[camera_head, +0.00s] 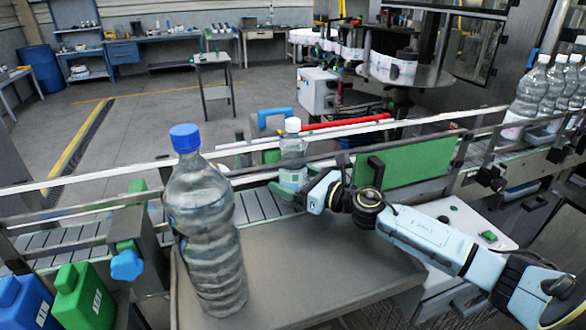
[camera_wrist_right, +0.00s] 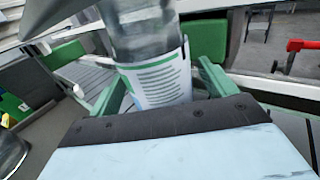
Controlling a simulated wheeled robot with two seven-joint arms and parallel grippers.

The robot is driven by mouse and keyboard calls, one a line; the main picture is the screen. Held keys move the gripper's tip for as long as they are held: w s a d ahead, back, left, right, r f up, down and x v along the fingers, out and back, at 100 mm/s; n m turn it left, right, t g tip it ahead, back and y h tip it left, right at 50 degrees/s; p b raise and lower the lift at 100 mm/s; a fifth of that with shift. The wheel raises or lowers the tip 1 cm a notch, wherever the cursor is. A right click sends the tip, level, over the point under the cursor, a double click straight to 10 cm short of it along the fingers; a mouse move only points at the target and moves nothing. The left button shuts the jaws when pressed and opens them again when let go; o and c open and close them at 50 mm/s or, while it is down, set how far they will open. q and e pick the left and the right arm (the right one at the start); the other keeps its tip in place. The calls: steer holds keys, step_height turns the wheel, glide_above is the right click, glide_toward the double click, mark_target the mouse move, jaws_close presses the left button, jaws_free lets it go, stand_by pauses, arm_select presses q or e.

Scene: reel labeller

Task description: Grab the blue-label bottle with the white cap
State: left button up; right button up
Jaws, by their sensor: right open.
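A clear bottle with a white cap (camera_head: 292,150) stands upright by the conveyor, behind the brown table. My left gripper is not in view.
A large clear bottle with a blue cap (camera_head: 205,230) stands on the brown table (camera_head: 320,265), left of my right arm. Conveyor rails (camera_head: 90,215) run across behind. Several clear bottles (camera_head: 545,90) stand at the right. Blue and green containers (camera_head: 85,298) sit at lower left.

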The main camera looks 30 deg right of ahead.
steer(key=c, duration=1.4)
steer(key=shift+d+r, duration=0.1)
